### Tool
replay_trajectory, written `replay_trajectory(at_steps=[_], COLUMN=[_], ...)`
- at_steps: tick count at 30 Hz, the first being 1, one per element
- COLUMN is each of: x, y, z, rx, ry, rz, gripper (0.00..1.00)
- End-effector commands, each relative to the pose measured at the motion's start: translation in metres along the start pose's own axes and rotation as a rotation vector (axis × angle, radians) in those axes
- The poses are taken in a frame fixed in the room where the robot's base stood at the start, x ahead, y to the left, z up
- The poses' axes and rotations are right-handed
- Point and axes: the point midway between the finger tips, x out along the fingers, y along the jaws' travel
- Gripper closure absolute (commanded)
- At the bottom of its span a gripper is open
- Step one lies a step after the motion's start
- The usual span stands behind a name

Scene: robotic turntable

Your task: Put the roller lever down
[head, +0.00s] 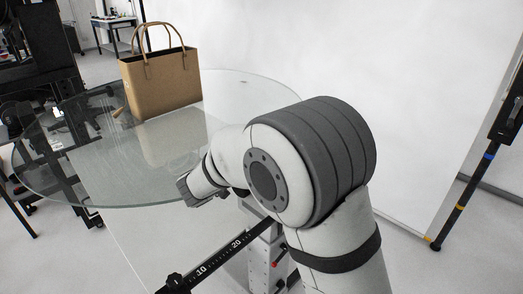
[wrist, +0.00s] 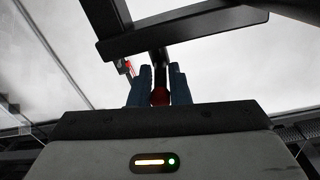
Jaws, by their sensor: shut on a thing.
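My gripper shows in the wrist view (wrist: 160,88) as two blue fingers standing close together. It is shut on a small part between them, with a red rounded end (wrist: 159,97) and a dark stem above it; I take this to be the roller lever, mostly hidden by the fingers. In the head view my gripper (head: 187,191) is low, beside the near edge of the round glass turntable top (head: 60,182). The held part cannot be made out there.
A brown handbag (head: 160,84) stands upright on the far part of the glass. A black numbered scale bar (head: 218,256) runs below my arm. In the wrist view a black frame (wrist: 185,30) crosses above the fingers. Much of the near glass is bare.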

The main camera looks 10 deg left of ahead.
Motion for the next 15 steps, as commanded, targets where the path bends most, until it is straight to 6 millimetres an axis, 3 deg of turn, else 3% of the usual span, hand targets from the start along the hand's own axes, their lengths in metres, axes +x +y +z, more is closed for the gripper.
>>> replay_trajectory(at_steps=[5,6,11,15], x=[-0.0001,-0.0001,-0.0002,-0.0003], y=[-0.0027,-0.0028,-0.0023,-0.0018], z=[-0.0040,-0.0042,-0.0031,-0.0022], rx=[0.007,0.007,0.006,0.004], ry=[0.004,0.005,0.003,0.002], rz=[-0.006,-0.006,-0.006,-0.005], gripper=[1.00,0.80,0.67,0.66])
